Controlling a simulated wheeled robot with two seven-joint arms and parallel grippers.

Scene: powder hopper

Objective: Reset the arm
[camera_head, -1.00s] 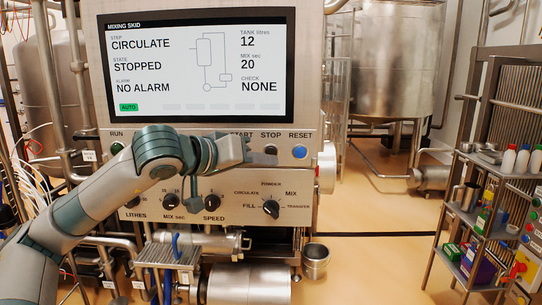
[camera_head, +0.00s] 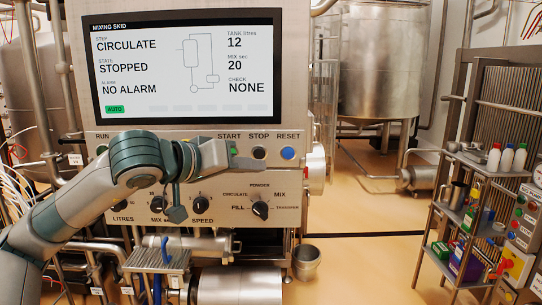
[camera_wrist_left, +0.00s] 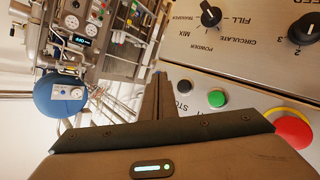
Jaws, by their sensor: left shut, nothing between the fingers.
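My left gripper (camera_head: 256,164) is shut and empty in front of the button row of the mixing skid panel (camera_head: 210,228). In the head view its fingertips are just below the black STOP button (camera_head: 259,153), left of the blue RESET button (camera_head: 288,153). The green START button (camera_head: 233,149) shows just above the fingers. I cannot tell whether the fingertips touch the panel. In the left wrist view the fingers (camera_wrist_left: 160,98) are together, beside the black button (camera_wrist_left: 189,84) and green button (camera_wrist_left: 216,99). The screen (camera_head: 187,66) reads CIRCULATE, STOPPED, NO ALARM. My right gripper is not in view.
The step selector knob (camera_head: 260,210) and the speed knob (camera_head: 199,203) lie below the buttons. A metal cup (camera_head: 306,260) stands low at right. A shelf rack (camera_head: 465,216) stands far right, with clear floor between.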

